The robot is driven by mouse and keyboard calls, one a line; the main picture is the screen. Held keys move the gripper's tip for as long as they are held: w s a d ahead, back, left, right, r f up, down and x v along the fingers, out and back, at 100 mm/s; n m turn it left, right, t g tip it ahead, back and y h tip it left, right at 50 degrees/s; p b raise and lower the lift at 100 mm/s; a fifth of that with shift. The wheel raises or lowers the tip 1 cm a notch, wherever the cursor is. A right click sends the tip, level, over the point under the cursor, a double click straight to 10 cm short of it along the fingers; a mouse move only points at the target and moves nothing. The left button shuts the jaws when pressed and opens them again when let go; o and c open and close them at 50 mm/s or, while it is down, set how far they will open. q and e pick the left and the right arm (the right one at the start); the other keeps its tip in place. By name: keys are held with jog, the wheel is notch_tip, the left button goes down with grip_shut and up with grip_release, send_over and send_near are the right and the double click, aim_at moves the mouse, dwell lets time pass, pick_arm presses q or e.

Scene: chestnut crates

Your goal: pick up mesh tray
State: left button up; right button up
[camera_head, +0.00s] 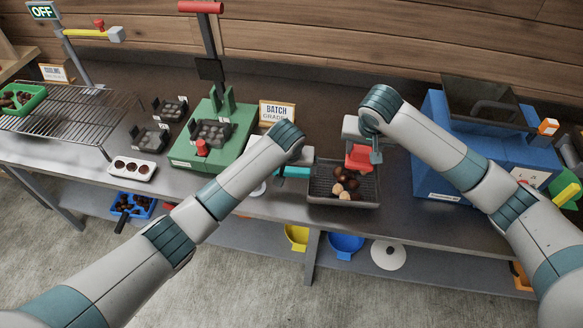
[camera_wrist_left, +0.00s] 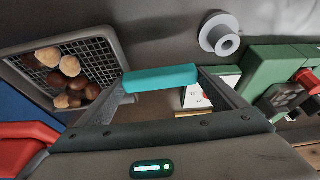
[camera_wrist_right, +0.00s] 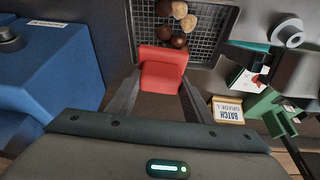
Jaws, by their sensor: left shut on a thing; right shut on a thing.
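The mesh tray (camera_head: 343,201) is a dark grey tray with a mesh floor, holding several brown and pale chestnuts (camera_head: 346,190). It sits on the metal bench near the front edge, between my two arms. My left gripper (camera_head: 285,170) is shut on a teal handle (camera_wrist_left: 160,78) at the tray's left side. My right gripper (camera_head: 362,155) is shut on a red handle (camera_wrist_right: 163,68) at the tray's back right. The mesh also shows in the left wrist view (camera_wrist_left: 95,55) and the right wrist view (camera_wrist_right: 210,45). Whether the tray touches the bench is hard to tell.
A green press (camera_head: 215,140) and a "BATCH GRADE" sign (camera_head: 277,113) stand left of the tray. A blue machine (camera_head: 430,150) stands close on the right. A wire rack (camera_head: 70,110) is at far left. Bowls (camera_head: 346,243) lie on the lower shelf.

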aim_at(291, 174)
pick_arm(q)
notch_tip(291, 174, up, 5)
jog(key=p, duration=0.3)
jog(key=shift+f+p, duration=0.2)
jog(key=shift+p, duration=0.2)
pick_arm(e)
notch_tip(291, 174, up, 5)
jog(key=shift+f, duration=0.1)
pick_arm(q)
jog(key=shift+r+p, duration=0.8)
jog(key=shift+r, duration=0.25)
pick_arm(e)
jog(key=shift+r, duration=0.75)
pick_arm(q)
jog(key=shift+f+b, duration=2.45)
jog(key=shift+f, duration=2.65)
pick_arm(e)
jog(key=shift+f, duration=2.4)
pick_arm(q)
jog(key=o, duration=1.3)
jog(key=shift+c, duration=0.2)
jog(key=c, duration=1.3)
